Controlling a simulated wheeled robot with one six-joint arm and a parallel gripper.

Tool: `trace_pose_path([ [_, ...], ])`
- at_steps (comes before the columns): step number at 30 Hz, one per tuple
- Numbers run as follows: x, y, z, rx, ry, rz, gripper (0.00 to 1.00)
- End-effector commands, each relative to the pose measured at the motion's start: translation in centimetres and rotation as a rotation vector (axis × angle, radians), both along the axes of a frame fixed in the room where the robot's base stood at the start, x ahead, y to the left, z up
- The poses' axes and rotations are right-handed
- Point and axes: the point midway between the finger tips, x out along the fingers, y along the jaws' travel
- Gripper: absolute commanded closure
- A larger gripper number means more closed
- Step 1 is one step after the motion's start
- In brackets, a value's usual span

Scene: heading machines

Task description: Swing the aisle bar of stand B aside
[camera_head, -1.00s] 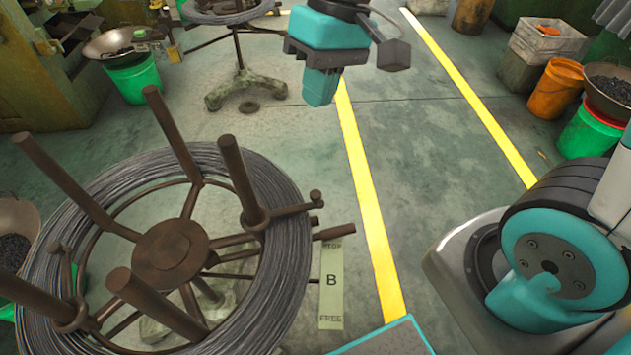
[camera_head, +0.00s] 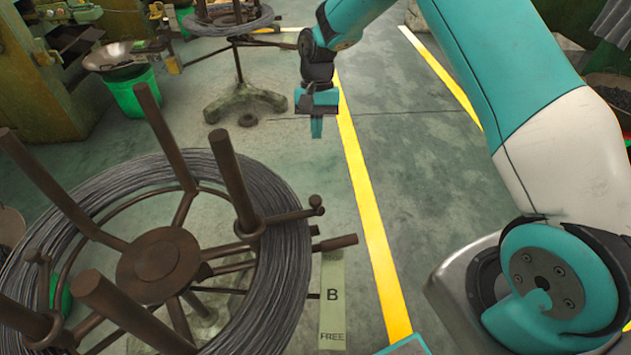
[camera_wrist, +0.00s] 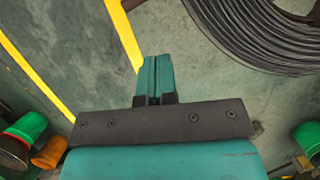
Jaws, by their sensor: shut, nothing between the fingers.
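Stand B (camera_head: 160,262) is a rusty brown frame with upright posts and a hub, at the left of the head view, carrying a grey wire coil (camera_head: 285,275). On its right side a brown bar (camera_head: 335,243) sticks out over the aisle side, above a pale tag marked B and FREE (camera_head: 332,300). A second arm with a knobbed end (camera_head: 316,203) lies just behind it. My gripper (camera_head: 316,128) is shut and empty, pointing down beyond the bar and apart from it. In the wrist view its fingers (camera_wrist: 155,68) are together, with a coil (camera_wrist: 268,35) at upper right.
Another coil stand (camera_head: 240,85) stands on the floor behind, left of my gripper. A yellow floor line (camera_head: 372,230) runs right of stand B, and the aisle floor (camera_head: 410,140) is clear. A green bucket (camera_head: 135,92) stands at the back left.

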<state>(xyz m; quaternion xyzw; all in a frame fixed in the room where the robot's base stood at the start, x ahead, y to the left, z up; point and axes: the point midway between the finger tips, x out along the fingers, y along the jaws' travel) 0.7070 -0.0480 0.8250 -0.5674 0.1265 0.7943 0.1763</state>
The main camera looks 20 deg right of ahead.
Motion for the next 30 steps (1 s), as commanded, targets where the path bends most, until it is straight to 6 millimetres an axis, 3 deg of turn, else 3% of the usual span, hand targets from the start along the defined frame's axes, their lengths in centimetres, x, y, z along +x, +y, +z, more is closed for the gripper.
trace_pose_path([
  [7,-0.8,0.4,-2.3,0.001,0.004,0.002,1.0],
  [18,-3.1,1.4,-9.6,0.001,0.004,0.003,1.0],
  [24,-5.7,2.6,-9.7,0.001,0.002,0.002,1.0],
  [30,-6.5,3.0,-9.9,0.0,0.0,0.001,1.0],
])
